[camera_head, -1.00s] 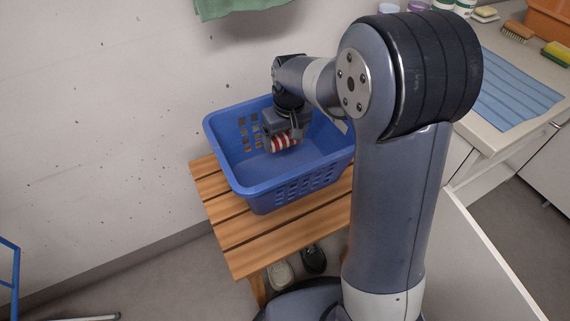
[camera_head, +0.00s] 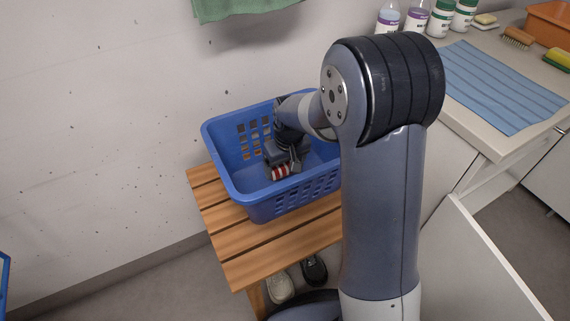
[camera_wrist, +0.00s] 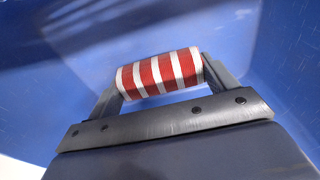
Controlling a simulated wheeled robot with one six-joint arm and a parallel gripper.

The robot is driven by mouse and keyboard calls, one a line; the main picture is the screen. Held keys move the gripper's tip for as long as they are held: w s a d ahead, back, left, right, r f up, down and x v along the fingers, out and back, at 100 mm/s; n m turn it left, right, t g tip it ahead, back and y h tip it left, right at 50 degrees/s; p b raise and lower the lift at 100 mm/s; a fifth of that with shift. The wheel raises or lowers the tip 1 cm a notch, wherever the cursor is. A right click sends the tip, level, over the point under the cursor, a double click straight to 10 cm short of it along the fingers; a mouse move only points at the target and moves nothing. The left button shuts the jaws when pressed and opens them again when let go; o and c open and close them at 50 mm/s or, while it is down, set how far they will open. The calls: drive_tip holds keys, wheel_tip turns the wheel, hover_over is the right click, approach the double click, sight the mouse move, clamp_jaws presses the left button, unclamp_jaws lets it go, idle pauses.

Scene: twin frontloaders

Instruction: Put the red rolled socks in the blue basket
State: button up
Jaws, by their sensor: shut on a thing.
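The blue basket (camera_head: 262,208) stands upright on a slatted wooden bench, its top open. My gripper (camera_head: 282,170) reaches down inside the basket, below the rim. It is shut on the red rolled socks (camera_head: 280,173), a small roll with red and white stripes. In the wrist view the socks (camera_wrist: 160,74) lie between the two fingers (camera_wrist: 160,82), with blue basket walls around them. I cannot tell whether the socks touch the basket floor.
The wooden bench (camera_head: 262,241) stands against a concrete wall, with shoes (camera_head: 314,269) beneath it. At right a counter holds a blue striped cloth (camera_head: 500,88), bottles (camera_head: 440,18), a brush (camera_head: 517,36) and an orange bin (camera_head: 550,22). A green towel (camera_head: 240,8) hangs above.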

drive_tip(key=shift+f, duration=0.4)
drive_tip(key=o, duration=1)
drive_tip(key=r+p, duration=0.1)
drive_tip(key=r, duration=0.3)
drive_tip(key=s+r+p, duration=0.1)
drive_tip(key=r, duration=0.3)
drive_tip(key=r+p, duration=0.1)
drive_tip(key=r, duration=0.4)
drive_tip(key=shift+s+d+p, duration=0.35)
